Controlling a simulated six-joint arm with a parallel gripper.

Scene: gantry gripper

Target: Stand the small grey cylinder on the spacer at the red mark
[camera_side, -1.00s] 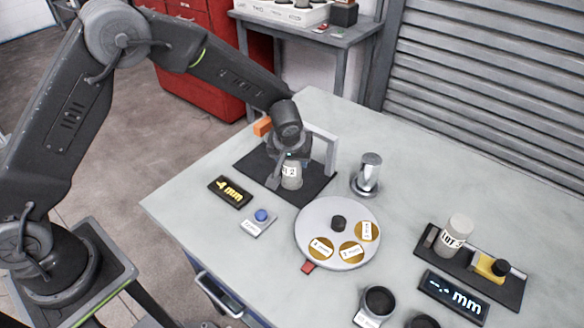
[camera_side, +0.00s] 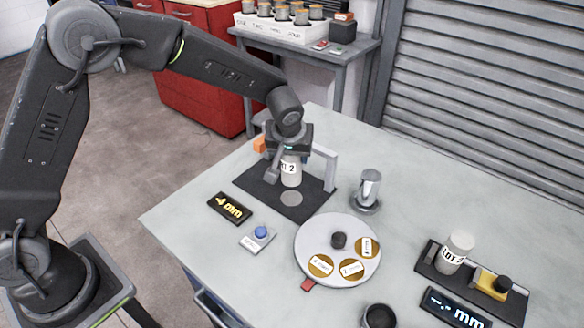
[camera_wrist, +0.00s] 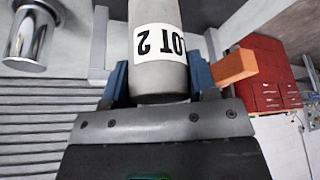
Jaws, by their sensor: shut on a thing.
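A grey cylinder with a white "LOT 2" label (camera_side: 291,173) is held upright between the jaws of my gripper (camera_side: 289,157). It hangs above a grey disc (camera_side: 292,199) on a black plate (camera_side: 262,190). In the wrist view the same cylinder (camera_wrist: 160,75) fills the gap between the blue-lined fingers (camera_wrist: 160,82). A round pale turntable (camera_side: 338,222) carries several gold discs, labels too small to read; one gold disc (camera_side: 316,270) lies nearest the red mark (camera_side: 307,285) at the rim. The turntable is to the front right of my gripper.
A grey frame (camera_side: 331,170) stands close right of my gripper. A shiny metal cylinder (camera_side: 369,186) stands behind the turntable. A LOT-labelled pale cylinder (camera_side: 460,243) stands on a black tray (camera_side: 424,259). A blue button (camera_side: 261,232) and a display (camera_side: 230,208) lie in front.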

